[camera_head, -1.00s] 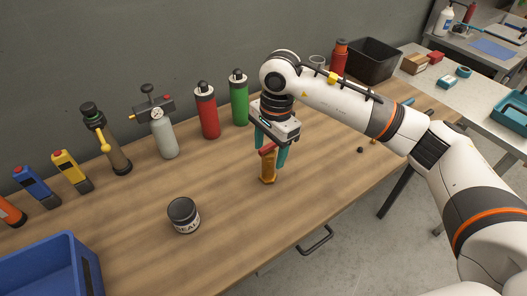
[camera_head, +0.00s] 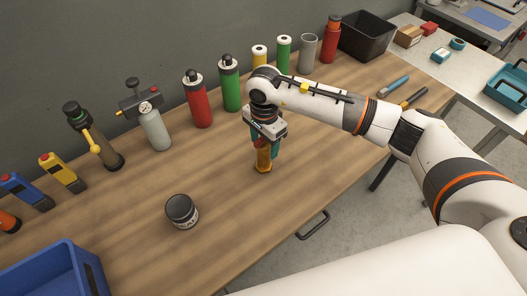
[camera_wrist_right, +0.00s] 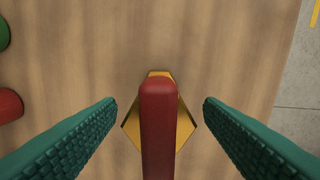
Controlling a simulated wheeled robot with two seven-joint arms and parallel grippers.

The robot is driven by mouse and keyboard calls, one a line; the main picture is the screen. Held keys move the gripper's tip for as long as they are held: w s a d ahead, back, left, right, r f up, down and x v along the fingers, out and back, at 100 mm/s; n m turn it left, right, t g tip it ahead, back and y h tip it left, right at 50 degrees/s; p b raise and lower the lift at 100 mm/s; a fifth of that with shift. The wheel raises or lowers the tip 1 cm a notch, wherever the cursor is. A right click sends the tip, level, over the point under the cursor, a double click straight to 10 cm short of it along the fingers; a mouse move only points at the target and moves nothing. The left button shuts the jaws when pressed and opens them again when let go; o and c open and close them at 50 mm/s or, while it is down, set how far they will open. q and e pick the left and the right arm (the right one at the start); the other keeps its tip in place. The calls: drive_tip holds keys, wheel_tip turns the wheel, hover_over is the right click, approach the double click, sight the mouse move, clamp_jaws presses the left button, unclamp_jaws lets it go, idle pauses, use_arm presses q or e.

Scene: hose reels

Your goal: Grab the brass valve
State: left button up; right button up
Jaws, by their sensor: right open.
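The brass valve (camera_head: 264,160) stands upright on the wooden table, a gold body with a red handle on top. In the right wrist view, its red handle (camera_wrist_right: 160,128) runs lengthwise between the fingers, with the gold body (camera_wrist_right: 159,74) below it. My right gripper (camera_head: 262,148) is right above and around the valve's top, pointing down. In the right wrist view, its teal fingers (camera_wrist_right: 160,104) are apart, with a gap on each side of the handle. The gripper hides part of the valve in the head view. My left gripper is not in view.
A dark jar (camera_head: 182,211) stands left of the valve. Red (camera_head: 198,100) and green (camera_head: 230,83) bottles, a grey cylinder with a gauge (camera_head: 153,125) and other tools line the back. A blue bin (camera_head: 60,270) is at front left. The table around the valve is clear.

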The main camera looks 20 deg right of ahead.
drive_tip(key=shift+a+f+p, duration=0.1)
drive_tip(key=shift+f+p, duration=0.3)
drive_tip(key=shift+f, duration=1.25)
drive_tip(key=shift+r, duration=0.1)
drive_tip(key=c, duration=1.3)
